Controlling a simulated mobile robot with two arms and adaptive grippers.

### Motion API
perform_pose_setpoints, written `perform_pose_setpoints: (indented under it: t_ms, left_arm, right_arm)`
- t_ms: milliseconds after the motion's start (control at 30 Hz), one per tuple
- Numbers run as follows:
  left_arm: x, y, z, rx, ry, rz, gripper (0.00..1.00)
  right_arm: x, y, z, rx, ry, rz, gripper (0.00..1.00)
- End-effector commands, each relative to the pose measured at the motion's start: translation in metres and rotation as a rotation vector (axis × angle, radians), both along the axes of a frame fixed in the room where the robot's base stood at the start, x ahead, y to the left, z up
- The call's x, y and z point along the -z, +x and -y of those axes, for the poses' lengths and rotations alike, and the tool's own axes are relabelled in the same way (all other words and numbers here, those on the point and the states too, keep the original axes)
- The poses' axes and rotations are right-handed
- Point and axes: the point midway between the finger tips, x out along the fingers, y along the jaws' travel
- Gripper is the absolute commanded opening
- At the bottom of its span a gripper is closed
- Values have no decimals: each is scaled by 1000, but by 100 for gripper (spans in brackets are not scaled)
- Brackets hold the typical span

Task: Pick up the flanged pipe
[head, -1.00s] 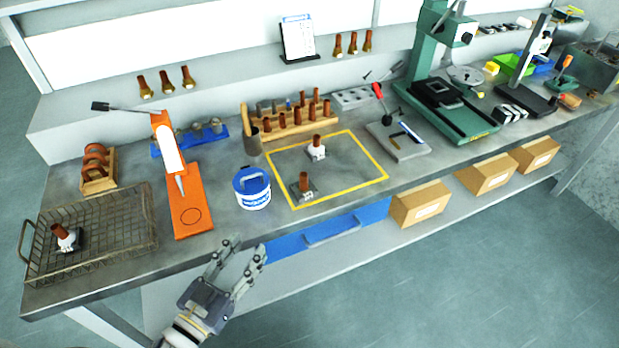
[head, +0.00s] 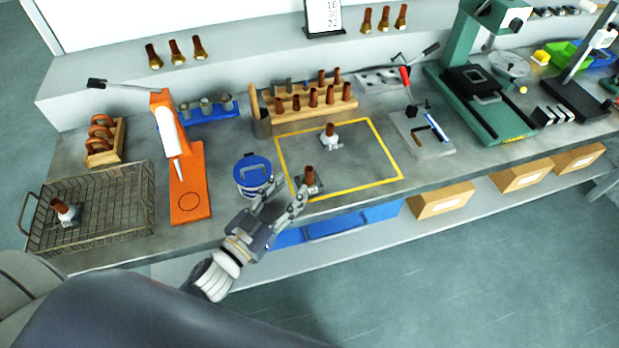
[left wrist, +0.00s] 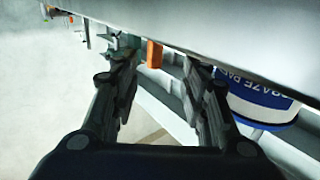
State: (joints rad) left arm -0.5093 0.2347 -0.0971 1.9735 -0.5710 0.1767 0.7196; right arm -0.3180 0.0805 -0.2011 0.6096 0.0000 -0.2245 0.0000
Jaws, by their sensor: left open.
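A flanged pipe (head: 309,176), a copper tube on a grey flange, stands upright near the front corner of the yellow-outlined area. A second flanged pipe (head: 329,137) stands farther back inside the outline. A third (head: 64,210) leans in the wire basket. My left gripper (head: 287,191) is open and empty at the bench's front edge, just left of the nearest pipe, and its fingers partly overlap that flange in the head view. In the left wrist view the open fingers (left wrist: 160,95) have an orange-brown piece beyond them; I cannot tell which object it is. My right gripper is out of view.
A blue and white tub (head: 254,176) stands close left of my left gripper. An orange lever press (head: 187,180) and wire basket (head: 146,190) are farther left. A wooden rack (head: 285,118) of copper tubes stands behind the outline (head: 387,149). The outline's right half is clear.

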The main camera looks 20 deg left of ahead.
Motion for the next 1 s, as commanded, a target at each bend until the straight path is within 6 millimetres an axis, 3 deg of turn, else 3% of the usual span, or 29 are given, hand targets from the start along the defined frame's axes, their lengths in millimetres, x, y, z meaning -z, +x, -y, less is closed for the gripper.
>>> perform_pose_setpoints:
  t_ms: [300,667,700,867,1000]
  left_arm:
    - [-4,36,19,-1,-1,1,41]
    - [-1,47,23,0,-1,-1,41]
    - [-1,47,23,0,-1,-1,39]
    - [-1,47,22,0,-1,-1,3]
    - [-1,47,22,0,-1,-1,0]
  right_arm:
    - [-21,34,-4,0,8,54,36]
    - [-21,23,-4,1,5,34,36]
    - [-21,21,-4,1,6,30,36]
    - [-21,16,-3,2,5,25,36]
    - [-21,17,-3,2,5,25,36]
